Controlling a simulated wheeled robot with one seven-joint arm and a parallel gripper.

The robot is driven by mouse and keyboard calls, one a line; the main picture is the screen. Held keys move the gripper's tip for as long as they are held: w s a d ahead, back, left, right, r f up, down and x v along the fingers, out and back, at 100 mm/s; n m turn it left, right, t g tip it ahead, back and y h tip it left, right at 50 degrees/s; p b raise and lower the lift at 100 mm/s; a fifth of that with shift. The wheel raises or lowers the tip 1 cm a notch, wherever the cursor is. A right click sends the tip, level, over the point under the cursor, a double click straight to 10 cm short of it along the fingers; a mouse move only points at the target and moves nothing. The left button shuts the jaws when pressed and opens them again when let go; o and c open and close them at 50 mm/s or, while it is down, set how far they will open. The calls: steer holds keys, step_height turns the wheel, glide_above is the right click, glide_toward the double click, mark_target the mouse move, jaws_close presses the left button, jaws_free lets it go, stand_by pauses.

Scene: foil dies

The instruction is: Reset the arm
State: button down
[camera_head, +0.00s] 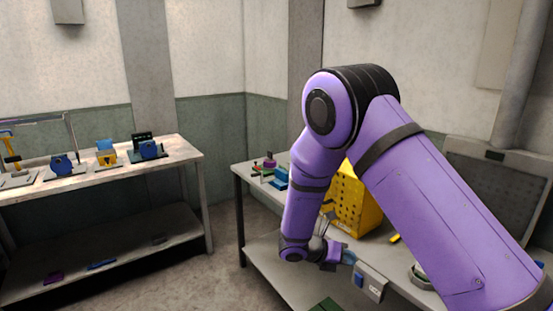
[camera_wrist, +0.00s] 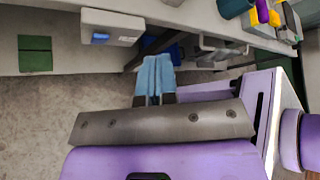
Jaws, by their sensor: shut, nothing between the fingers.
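My arm is purple with black joints and fills the right half of the head view, bent at a high elbow with its forearm hanging down. My gripper (camera_head: 347,257) is at the front edge of the right-hand workbench (camera_head: 262,204), close to a grey box with a blue button (camera_head: 370,281). In the wrist view the pale blue fingers of my gripper (camera_wrist: 155,66) are together with nothing between them. The bench edge and the grey box (camera_wrist: 112,26) lie beyond the fingertips there. The arm hides part of the bench.
A yellow perforated box (camera_head: 352,200) stands on the right-hand bench behind my forearm, with small coloured parts at the bench's left end. A left bench (camera_head: 182,150) carries several blue and yellow devices. Bare floor (camera_head: 222,240) lies between the benches. A green panel shows in the wrist view (camera_wrist: 35,54).

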steer(key=s+d+r+m+g+y, duration=0.1)
steer(key=s+d+r+m+y, duration=0.25)
steer(key=s+r+m, duration=0.55)
steer(key=s+d+r+m+g+y, duration=0.1)
steer(key=s+d+r+m+y, duration=0.3)
steer(key=r, duration=1)
steer(key=s+d+r+m+t+y, duration=0.1)
steer(key=s+r+m+t+y, duration=0.1)
steer(key=s+r+m, duration=0.3)
steer(key=s+d+r+m+t+y, duration=0.2)
steer(key=s+r+m, duration=0.3)
steer(key=s+m, duration=0.6)
steer(key=shift+s+r+t+y, duration=0.4)
steer(key=shift+s+t+y, duration=0.15)
steer(key=shift+s, duration=0.3)
